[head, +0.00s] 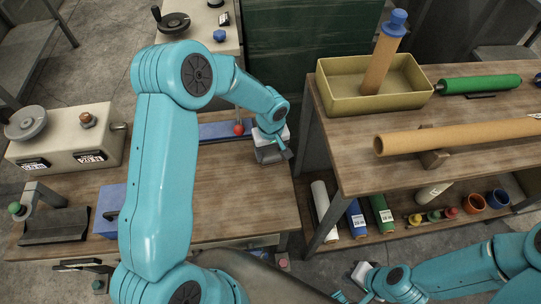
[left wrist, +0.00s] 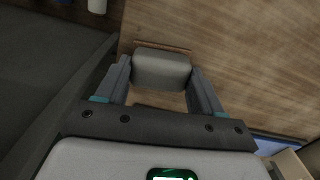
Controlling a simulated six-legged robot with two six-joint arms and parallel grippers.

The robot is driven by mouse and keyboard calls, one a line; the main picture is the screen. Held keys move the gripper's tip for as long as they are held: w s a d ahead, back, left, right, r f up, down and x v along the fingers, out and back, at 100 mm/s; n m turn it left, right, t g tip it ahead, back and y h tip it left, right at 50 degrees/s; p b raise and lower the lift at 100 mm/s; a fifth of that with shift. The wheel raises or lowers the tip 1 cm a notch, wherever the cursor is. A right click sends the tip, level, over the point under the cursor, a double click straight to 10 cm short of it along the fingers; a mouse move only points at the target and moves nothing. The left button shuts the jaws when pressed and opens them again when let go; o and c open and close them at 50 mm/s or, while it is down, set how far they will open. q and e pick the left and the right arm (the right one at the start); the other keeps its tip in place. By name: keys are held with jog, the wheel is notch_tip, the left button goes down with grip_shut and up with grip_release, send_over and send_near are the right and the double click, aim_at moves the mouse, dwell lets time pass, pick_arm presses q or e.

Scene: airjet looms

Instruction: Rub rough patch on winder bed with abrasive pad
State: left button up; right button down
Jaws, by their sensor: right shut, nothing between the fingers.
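My left gripper (head: 272,152) is low over the right end of the wooden bench top (head: 240,205). In the left wrist view its fingers (left wrist: 162,80) are closed on both sides of a grey, rounded block, the abrasive pad (left wrist: 162,70). The pad also shows in the head view (head: 267,155), partly hidden by the gripper. A thin reddish-brown strip, seemingly the rough patch (left wrist: 160,45), shows past the pad's far edge; the pad covers the rest. I cannot tell whether the pad touches the wood. My right gripper (head: 342,297) is shut and empty at the bottom edge, partly cut off.
A blue strip (head: 215,131) and a red knob (head: 239,129) lie just behind the left gripper. A blue block (head: 108,211) and a cream machine housing (head: 65,140) stand on the left. The right bench holds a yellow bin (head: 340,93) and a long tan tube (head: 470,138).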

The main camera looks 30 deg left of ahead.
aim_at(270, 154)
pick_arm(q)
jog(key=shift+r+p, duration=2.15)
jog(key=shift+r, duration=1.9)
jog(key=shift+s+n, duration=0.25)
jog(key=shift+n, duration=0.45)
jog(key=shift+a+r+n, duration=0.2)
jog(key=shift+a+n, duration=0.05)
jog(key=shift+n, duration=0.55)
jog(key=w+a+r+n+b, duration=0.1)
jog(key=w+a+r+n, duration=0.3)
jog(key=w+a+n, duration=0.3)
jog(key=w+n, duration=0.3)
jog(key=n, duration=0.3)
jog(key=shift+a+r, duration=0.3)
jog(key=shift+a, duration=0.05)
